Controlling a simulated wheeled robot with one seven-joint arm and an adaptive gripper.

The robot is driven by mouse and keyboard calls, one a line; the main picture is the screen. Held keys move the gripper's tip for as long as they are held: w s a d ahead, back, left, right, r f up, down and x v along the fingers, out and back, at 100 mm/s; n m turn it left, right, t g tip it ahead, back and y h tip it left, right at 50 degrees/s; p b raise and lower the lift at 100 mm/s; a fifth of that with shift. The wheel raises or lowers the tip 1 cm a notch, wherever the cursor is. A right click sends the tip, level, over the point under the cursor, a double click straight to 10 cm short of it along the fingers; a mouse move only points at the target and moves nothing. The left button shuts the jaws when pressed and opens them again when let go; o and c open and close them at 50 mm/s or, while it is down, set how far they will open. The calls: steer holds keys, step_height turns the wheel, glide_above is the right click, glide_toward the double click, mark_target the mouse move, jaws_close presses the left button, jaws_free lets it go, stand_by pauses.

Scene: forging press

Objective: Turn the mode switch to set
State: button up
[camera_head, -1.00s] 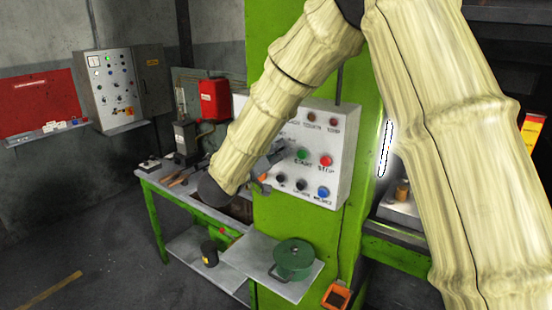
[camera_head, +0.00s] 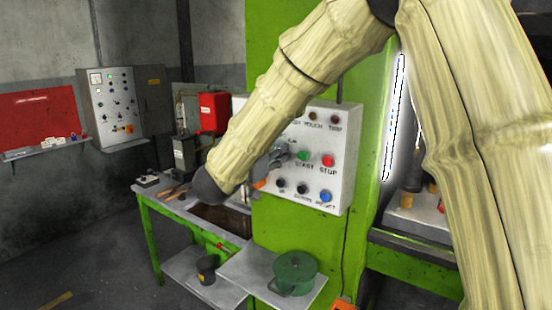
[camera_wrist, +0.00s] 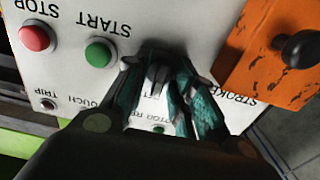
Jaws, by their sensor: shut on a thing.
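The white control panel (camera_head: 343,150) is on the green press column, with a green START button (camera_head: 302,160) and a red STOP button (camera_head: 328,160). My gripper (camera_head: 284,156) is at the panel's left part, mostly behind my arm. In the wrist view the panel appears upside down, and my gripper (camera_wrist: 165,85) has its dark teal fingers closed around the mode switch (camera_wrist: 156,78), a small grey knob beside the green button. The fingers hide most of the knob and part of its lettering, so its setting cannot be read.
An orange plate (camera_wrist: 265,65) with a black knob (camera_wrist: 303,50) is close beside my gripper. A green pot (camera_head: 293,273) stands on a shelf below the panel. The workbench (camera_head: 185,205) is at the left, and a grey cabinet (camera_head: 112,105) hangs on the far wall.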

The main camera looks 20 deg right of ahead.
steer(key=shift+f, duration=0.1)
steer(key=o, duration=0.7)
steer(key=shift+a, duration=0.1)
steer(key=shift+c, duration=0.2)
steer(key=v, duration=1.2)
